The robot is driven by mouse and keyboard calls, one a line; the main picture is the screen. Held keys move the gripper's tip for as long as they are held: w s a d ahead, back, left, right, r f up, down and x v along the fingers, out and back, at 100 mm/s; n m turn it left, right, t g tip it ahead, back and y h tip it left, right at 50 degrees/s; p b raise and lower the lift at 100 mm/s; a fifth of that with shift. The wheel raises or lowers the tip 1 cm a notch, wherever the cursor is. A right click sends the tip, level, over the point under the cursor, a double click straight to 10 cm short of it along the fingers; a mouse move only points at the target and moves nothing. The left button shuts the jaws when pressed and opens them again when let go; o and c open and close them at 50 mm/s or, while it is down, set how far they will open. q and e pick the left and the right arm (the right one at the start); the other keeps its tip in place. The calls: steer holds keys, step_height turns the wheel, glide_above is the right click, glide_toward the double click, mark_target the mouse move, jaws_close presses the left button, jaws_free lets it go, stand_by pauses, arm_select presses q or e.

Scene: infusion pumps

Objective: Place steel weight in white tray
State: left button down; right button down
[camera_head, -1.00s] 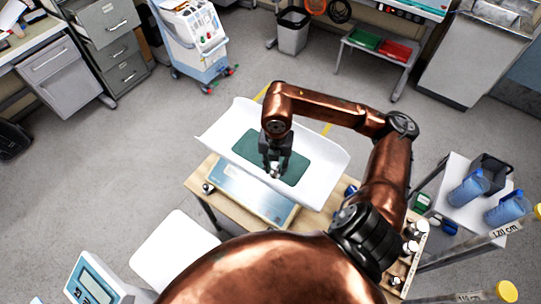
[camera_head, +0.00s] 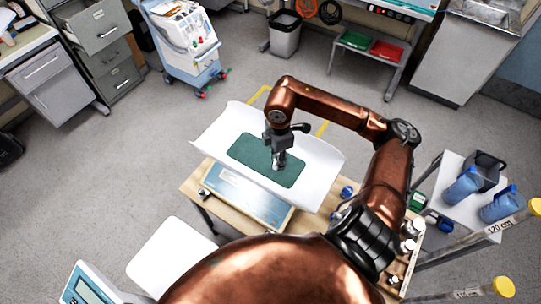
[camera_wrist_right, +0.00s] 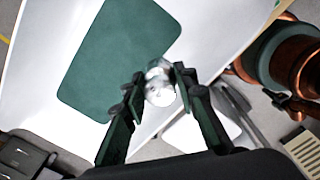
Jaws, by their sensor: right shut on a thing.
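The white tray (camera_head: 318,160) is a wide curved pan with a dark green mat (camera_head: 250,152) in its middle. It sits above a blue-topped scale on a wooden table. My right gripper (camera_head: 280,158) is over the mat, pointing down. It is shut on the shiny steel weight (camera_head: 281,166). In the right wrist view the steel weight (camera_wrist_right: 160,86) is between the two fingertips, with the green mat (camera_wrist_right: 115,55) and white tray (camera_wrist_right: 212,25) beneath. I cannot tell whether the weight touches the mat. My left gripper is not in view.
The scale base (camera_head: 245,197) is under the tray. A small metal item (camera_head: 204,193) is at the table's left edge. Bottles (camera_head: 408,245) stand on the table's right side. A side table at right holds blue jugs (camera_head: 463,187). A white seat (camera_head: 172,256) is at lower left.

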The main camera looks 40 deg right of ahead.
steer(key=w+d+f, duration=0.1)
steer(key=w+f, duration=0.1)
steer(key=w+d+f, duration=0.1)
steer(key=w+f, duration=0.1)
steer(key=w, duration=0.1)
steer(key=w+d+f, duration=0.2)
steer(key=f, duration=0.1)
steer(key=shift+w, duration=0.25)
steer(key=shift+w+d+f, duration=0.1)
steer(key=shift+w+f, duration=0.05)
steer(key=shift+f, duration=0.8)
steer(key=shift+w+d+f, duration=0.1)
steer(key=shift+f, duration=0.8)
steer(key=shift+f, duration=0.15)
steer(key=c, duration=1.5)
jaws_free()
steer(key=shift+c, duration=0.2)
step_height(320, 180, up, 12)
